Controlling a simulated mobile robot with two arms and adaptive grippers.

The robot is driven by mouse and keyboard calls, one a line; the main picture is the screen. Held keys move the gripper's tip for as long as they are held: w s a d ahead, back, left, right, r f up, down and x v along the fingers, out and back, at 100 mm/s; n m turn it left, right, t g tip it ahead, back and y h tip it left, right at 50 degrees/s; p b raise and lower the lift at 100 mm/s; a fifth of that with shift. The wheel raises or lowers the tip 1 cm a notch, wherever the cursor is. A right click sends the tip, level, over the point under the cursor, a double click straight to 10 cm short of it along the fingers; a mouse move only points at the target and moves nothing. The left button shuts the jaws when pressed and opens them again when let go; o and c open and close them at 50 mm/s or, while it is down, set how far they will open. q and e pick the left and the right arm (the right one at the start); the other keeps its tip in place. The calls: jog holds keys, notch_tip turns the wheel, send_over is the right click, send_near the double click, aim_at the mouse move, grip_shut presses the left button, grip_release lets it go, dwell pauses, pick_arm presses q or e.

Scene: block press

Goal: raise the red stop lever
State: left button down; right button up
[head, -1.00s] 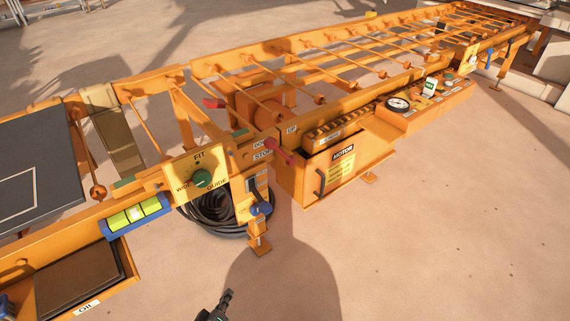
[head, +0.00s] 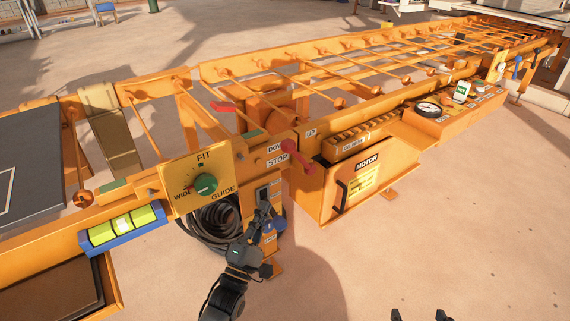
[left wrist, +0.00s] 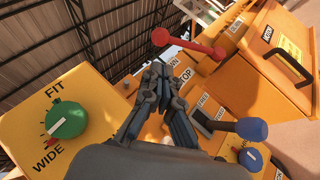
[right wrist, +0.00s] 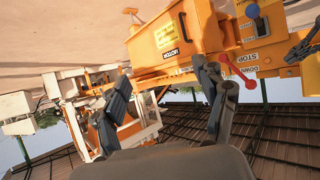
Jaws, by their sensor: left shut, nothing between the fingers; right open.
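The red stop lever (head: 297,156) is a short red bar with rounded ends on the orange frame, beside the STOP and DOWN labels and below the UP label. It slants down to the right in the head view. It also shows in the left wrist view (left wrist: 190,45) and the right wrist view (right wrist: 238,71). My left gripper (head: 265,211) is shut and empty, below and left of the lever and apart from it. Its fingertips (left wrist: 157,68) point towards the lever in the left wrist view. My right gripper (head: 420,314) is open and empty at the bottom edge, well away from the lever.
A blue-knobbed lever (left wrist: 236,129) is close beside my left gripper. A FIT guide panel (head: 200,182) with a green knob is to the left. The orange MOTOR box (head: 372,175) is right of the lever. A black hose coil (head: 212,222) hangs below. The floor at right is clear.

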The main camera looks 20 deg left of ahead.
pick_arm(q)
jog(key=b+x, duration=0.2)
jog(key=x, duration=1.2)
jog(key=shift+b, duration=0.35)
pick_arm(e)
jog(key=w+a+r+t+y, duration=0.1)
jog(key=r+t, duration=0.2)
jog(key=r, duration=0.2)
jog(key=w+a+r+t+y, duration=0.1)
jog(key=w+r+t, duration=0.1)
jog(key=r, duration=0.3)
jog(key=shift+w+a+r+t, duration=0.25)
jog(key=shift+r+t, duration=0.15)
jog(key=shift+t, duration=0.5)
jog(key=shift+f, duration=0.15)
